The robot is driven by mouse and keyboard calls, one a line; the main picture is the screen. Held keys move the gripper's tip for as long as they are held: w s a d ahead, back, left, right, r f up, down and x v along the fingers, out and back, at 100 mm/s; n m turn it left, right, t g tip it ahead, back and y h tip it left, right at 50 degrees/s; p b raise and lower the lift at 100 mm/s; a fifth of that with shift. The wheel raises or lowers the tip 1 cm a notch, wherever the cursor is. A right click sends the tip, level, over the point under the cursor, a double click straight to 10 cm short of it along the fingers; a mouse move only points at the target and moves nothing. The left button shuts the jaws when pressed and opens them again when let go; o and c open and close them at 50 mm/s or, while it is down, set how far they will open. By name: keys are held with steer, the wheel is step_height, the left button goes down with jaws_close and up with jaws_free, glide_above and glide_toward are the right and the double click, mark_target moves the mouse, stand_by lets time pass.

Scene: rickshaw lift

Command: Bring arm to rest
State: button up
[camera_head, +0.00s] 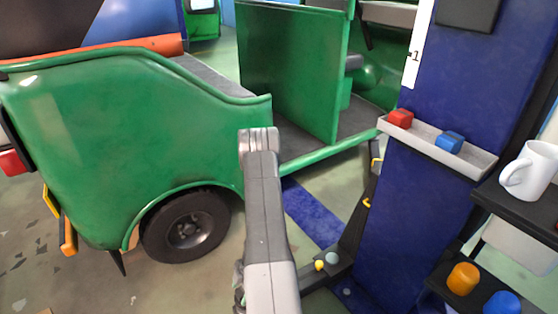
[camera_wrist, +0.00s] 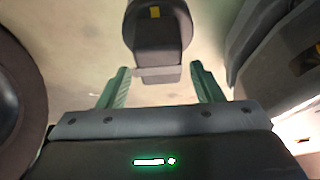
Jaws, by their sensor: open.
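My arm rises from the bottom middle of the head view, in front of the green rickshaw (camera_head: 130,130). Its far end and my gripper are hidden in that view. In the wrist view my gripper (camera_wrist: 160,88) is open, its two green fingers well apart. Nothing is held between them. A dark rounded part with a yellow mark (camera_wrist: 157,40) shows beyond the fingertips; I cannot tell whether it belongs to me. A dark wheel-like round shape (camera_wrist: 15,105) is at the left edge of the wrist view.
A dark shelf at right holds a white mug (camera_head: 530,172). The rickshaw's rear wheel (camera_head: 188,228) is left of my arm.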

step_height(320, 180, up, 9)
steer(key=p, duration=0.4)
steer(key=shift+f, duration=0.1)
steer(key=w+d+r+m+t+p, duration=0.2)
steer(key=w+d+r+m+p, duration=0.25)
steer(key=r, duration=0.35)
steer(key=w+d+r+m+t+p, duration=0.2)
steer(key=w+d+r+m+p, duration=0.25)
steer(key=r, duration=0.35)
steer(key=w+d+r+m+t+p, duration=0.1)
steer(key=w+d+r+m+p, duration=0.2)
steer(key=r+m, duration=0.35)
steer(key=d+r+m+t+h+p, duration=0.1)
steer(key=d+r+m+h+p, duration=0.1)
steer(key=r, duration=0.5)
steer(key=d+r+m+t+h+p, duration=0.1)
steer(key=d+r+m+p, duration=0.4)
steer(key=d+r+m, duration=0.1)
steer(key=shift+s+d+r+h, duration=0.35)
steer(key=shift+d+r+h, duration=0.05)
steer(key=shift+r, duration=0.4)
